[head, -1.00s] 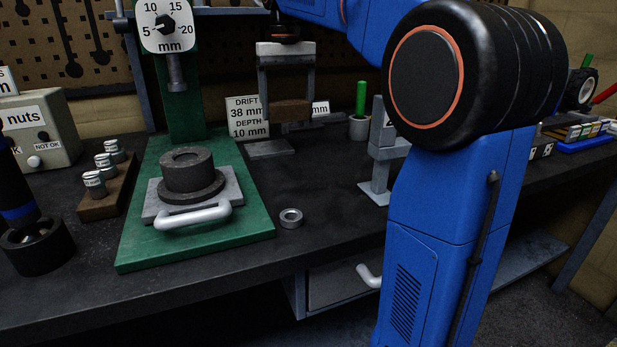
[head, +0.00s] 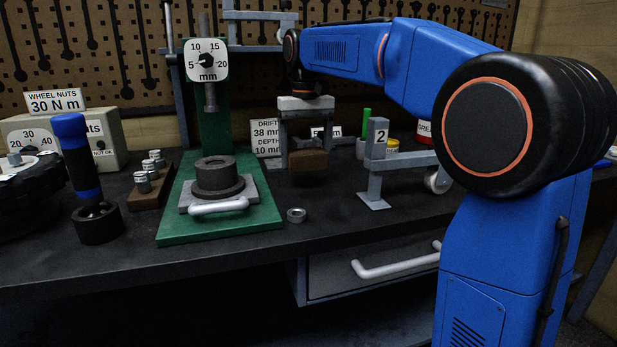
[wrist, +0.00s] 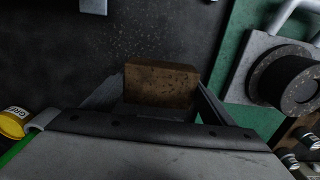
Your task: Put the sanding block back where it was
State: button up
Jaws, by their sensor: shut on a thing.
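The sanding block is a brown, speckled block (head: 309,161) in the head view. It is held between the two grey fingers of my gripper (head: 304,152), low over the dark bench top, right of the green press stand. In the wrist view the block (wrist: 161,85) fills the gap between the fingers (wrist: 160,98), with dark bench surface beyond it. I cannot tell whether its underside touches the bench. The surface directly beneath it is hidden.
The green press base (head: 225,232) with a black ring stack (head: 217,178) stands left. A small metal ring (head: 296,215) lies in front. The grey stand marked 2 (head: 376,165) and a green stick (head: 366,122) are close on the right. The DRIFT card (head: 266,138) is behind.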

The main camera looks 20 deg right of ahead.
aim_at(306, 187)
jog(key=shift+f, duration=2.55)
jog(key=o, duration=1)
jog(key=shift+f, duration=0.1)
notch_tip(306, 187, up, 12)
jog(key=shift+r, duration=0.15)
